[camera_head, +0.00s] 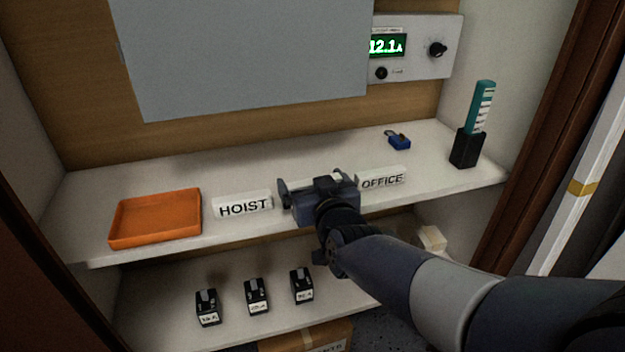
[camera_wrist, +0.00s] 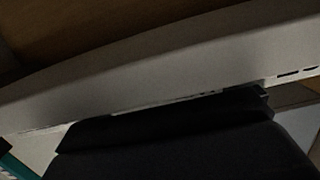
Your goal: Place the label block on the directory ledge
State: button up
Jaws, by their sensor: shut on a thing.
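My gripper (camera_head: 318,188) is at the front edge of the upper shelf, between two white label blocks. It is shut on a mostly hidden block; a small pale patch (camera_head: 338,177) shows at its jaws, and its lettering cannot be read. The HOIST block (camera_head: 244,205) stands to the left and the OFFICE block (camera_head: 381,179) close to the right, both upright along the front of the pale ledge (camera_head: 180,258). In the wrist view the dark gripper (camera_wrist: 165,120) fills the bottom, against a pale surface (camera_wrist: 130,70). Whether the held block touches the ledge cannot be told.
An orange tray (camera_head: 156,218) sits at the shelf's left. A blue padlock (camera_head: 399,142) and a black holder (camera_head: 466,149) with a teal strip (camera_head: 481,107) stand at right. Several black breakers (camera_head: 257,296) stand on the lower shelf. A panel with a green display (camera_head: 387,45) hangs behind.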

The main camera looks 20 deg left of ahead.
jog(key=shift+f, duration=0.15)
jog(key=o, duration=0.5)
jog(key=shift+o, duration=0.5)
